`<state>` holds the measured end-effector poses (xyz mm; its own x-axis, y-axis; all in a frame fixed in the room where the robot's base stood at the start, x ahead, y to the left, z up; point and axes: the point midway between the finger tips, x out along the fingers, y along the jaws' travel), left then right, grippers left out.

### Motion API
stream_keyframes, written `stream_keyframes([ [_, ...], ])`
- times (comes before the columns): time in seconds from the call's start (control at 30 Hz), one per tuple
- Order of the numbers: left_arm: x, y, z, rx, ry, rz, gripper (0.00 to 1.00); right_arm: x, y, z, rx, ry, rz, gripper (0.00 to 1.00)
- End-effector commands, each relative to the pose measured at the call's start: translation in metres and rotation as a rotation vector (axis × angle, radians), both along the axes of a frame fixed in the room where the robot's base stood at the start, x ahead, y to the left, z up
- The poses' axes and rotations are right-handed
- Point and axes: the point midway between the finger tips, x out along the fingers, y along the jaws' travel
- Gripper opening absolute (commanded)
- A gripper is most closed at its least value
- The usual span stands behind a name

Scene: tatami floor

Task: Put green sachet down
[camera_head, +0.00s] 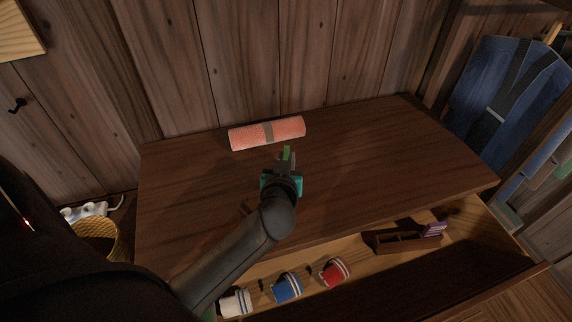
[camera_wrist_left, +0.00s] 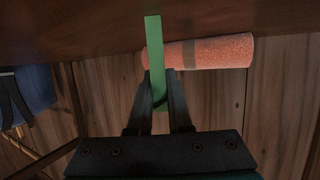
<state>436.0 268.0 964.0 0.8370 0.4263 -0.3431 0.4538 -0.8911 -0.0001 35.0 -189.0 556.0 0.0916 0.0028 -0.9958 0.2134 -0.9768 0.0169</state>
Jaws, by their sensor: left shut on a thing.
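The green sachet (camera_head: 287,153) is held upright in my left gripper (camera_head: 285,165), above the dark wooden top of the dresser (camera_head: 380,150). In the left wrist view the sachet (camera_wrist_left: 153,50) is a narrow green strip between the two fingers of my left gripper (camera_wrist_left: 160,90), which are shut on it. I cannot tell exactly how high it is above the top. My right gripper is not in view.
A pink rolled towel (camera_head: 267,133) with a grey band lies on the dresser top behind the sachet. The top's right side is clear.

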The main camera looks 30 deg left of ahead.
Motion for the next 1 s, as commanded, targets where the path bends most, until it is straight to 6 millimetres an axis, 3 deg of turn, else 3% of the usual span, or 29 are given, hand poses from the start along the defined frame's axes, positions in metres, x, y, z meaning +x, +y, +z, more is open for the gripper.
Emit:
stream_keyframes([
  [0.63,0.0,0.0,0.006,-0.002,-0.001,0.001,0.0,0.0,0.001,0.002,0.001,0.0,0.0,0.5],
  [0.83,0.0,0.0,0.034,-0.002,-0.005,0.0,0.0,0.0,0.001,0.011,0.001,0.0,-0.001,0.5],
  [1.0,0.001,0.0,0.078,-0.004,-0.008,0.001,0.0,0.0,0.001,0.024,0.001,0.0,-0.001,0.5],
])
